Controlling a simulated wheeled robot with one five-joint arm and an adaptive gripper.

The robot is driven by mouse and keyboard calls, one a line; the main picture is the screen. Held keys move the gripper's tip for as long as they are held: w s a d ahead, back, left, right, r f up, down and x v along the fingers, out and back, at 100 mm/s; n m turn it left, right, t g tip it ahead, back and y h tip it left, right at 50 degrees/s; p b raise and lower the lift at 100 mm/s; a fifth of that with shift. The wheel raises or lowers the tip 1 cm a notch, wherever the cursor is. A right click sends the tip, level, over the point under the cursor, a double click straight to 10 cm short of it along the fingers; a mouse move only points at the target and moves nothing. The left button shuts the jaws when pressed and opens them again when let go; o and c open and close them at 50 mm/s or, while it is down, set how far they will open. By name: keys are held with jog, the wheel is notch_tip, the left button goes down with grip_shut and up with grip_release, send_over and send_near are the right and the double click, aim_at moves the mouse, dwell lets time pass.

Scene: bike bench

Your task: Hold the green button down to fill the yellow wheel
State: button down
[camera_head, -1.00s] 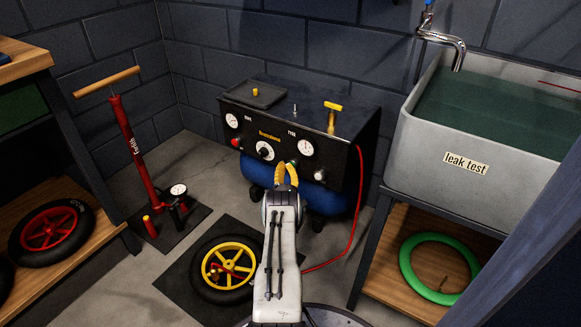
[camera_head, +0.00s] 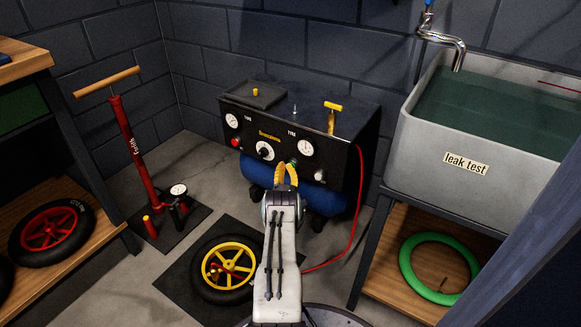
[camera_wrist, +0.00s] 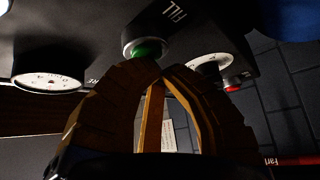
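The green button (camera_wrist: 148,50) is on the front of the black compressor panel, by the word FILL in the wrist view. In the head view only a bit of green (camera_head: 294,162) shows by my fingertips. My gripper (camera_head: 286,167) has yellow fingers that are closed together with nothing between them. In the wrist view the fingertips (camera_wrist: 160,67) are right at the button's lower edge; I cannot tell whether it is pressed in. The yellow wheel (camera_head: 205,265) with a black tyre lies on a dark floor mat, partly hidden by my arm.
The compressor panel (camera_head: 345,165) has two gauges, a dial (camera_head: 265,151) and a red button (camera_head: 235,142). A red hose (camera_head: 352,230) hangs at its right. A red pump (camera_head: 128,150) stands left. A grey sink (camera_head: 420,165) is on the right.

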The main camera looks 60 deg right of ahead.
jog(key=shift+a, duration=0.8)
jog(key=shift+r, duration=0.1)
